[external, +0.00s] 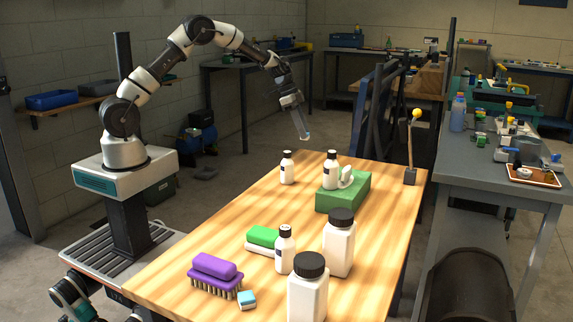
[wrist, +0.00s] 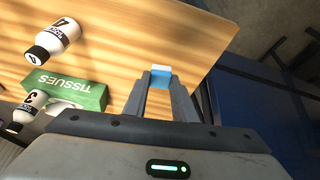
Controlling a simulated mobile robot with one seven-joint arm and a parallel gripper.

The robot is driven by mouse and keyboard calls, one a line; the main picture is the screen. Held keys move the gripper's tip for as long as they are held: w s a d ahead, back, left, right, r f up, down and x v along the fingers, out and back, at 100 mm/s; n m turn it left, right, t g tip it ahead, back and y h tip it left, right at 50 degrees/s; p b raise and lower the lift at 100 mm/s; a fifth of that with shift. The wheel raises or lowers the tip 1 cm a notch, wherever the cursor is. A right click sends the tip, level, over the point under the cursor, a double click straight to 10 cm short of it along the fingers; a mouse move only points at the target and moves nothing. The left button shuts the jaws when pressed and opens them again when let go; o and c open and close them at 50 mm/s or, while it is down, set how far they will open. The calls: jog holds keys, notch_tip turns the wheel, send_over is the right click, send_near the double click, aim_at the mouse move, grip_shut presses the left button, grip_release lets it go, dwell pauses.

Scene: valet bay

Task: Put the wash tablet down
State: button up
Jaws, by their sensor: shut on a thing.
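My gripper (external: 303,132) is raised near the far end of the wooden table. In the wrist view, my gripper (wrist: 160,80) is shut on a small blue-and-white wash tablet (wrist: 161,70) at its fingertips. The held tablet (external: 306,136) is a tiny pale-blue spot in the external view. It appears held above the table, not touching it. A similar blue-and-white block (external: 247,300) lies at the table's near end, beside the purple brush.
A yellow-topped post (external: 410,150) stands at the far right corner.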

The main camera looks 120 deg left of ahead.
notch_tip(320, 180, up, 12)
jog(key=w+d+m+h, duration=0.15)
jog(key=w+d, duration=0.45)
jog(key=d, duration=0.6)
jog(key=w+d+m, duration=0.2)
jog(key=w+d, duration=0.4)
jog(key=d, duration=0.6)
jog(key=w+d+m+h, duration=0.15)
jog(key=w+d, duration=0.45)
jog(key=d, duration=0.6)
jog(key=m+g+b, duration=0.1)
jog(key=m+b, duration=0.2)
jog(key=m, duration=0.3)
send_over(234, 250)
jog(key=w+d, duration=0.3)
jog(key=d, duration=0.2)
jog(key=shift+h, duration=0.4)
notch_tip(234, 250, down, 17)
jog(key=shift+w+a, duration=0.15)
jog(key=shift+f+b, duration=0.75)
jog(key=shift+f, duration=1.5)
jog(key=shift+f, duration=0.1)
